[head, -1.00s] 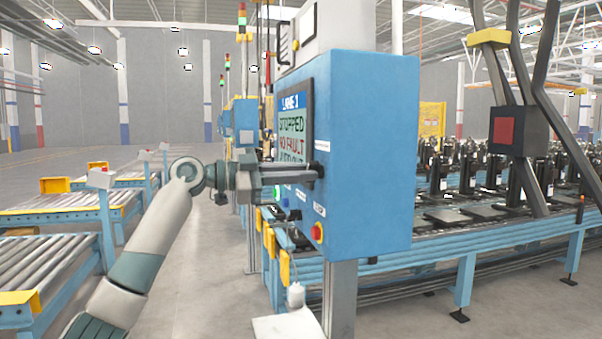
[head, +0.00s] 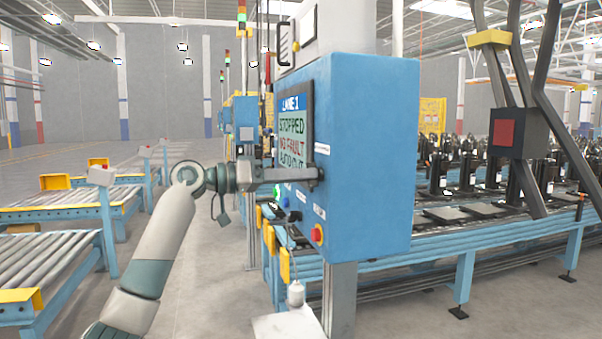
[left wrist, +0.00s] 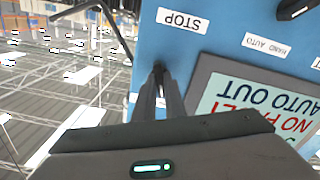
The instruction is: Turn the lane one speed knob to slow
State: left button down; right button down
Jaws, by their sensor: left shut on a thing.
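The blue control cabinet (head: 370,150) stands in the middle of the head view. Its screen (head: 293,130) reads LANE 1, STOPPED, NO FAULT. My left gripper (head: 314,174) reaches level from the left to the panel, just below and right of the screen. Its fingers are shut on a small dark knob, which they mostly hide. In the left wrist view, the closed fingers (left wrist: 161,80) meet the dark knob (left wrist: 158,67) between the STOP label (left wrist: 182,20) and the screen (left wrist: 262,100). The knob's pointer and its scale cannot be read. My right gripper is not in view.
A red emergency button (head: 317,234) and a green button (head: 276,194) sit lower on the panel. A black selector (left wrist: 295,8) is near the HAND AUTO label. Roller conveyors (head: 50,262) stand left; a line of compressors (head: 515,168) runs right.

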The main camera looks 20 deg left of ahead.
pick_arm(q)
jog(key=shift+r+n+p, duration=0.1)
jog(key=shift+n+p, duration=1.2)
jog(key=shift+n, duration=2.6)
jog(key=c, duration=1.8)
grip_release()
jog(key=shift+w, duration=0.1)
jog(key=shift+a, duration=0.15)
jog(key=shift+b+v, duration=3.75)
jog(key=shift+v, duration=4.9)
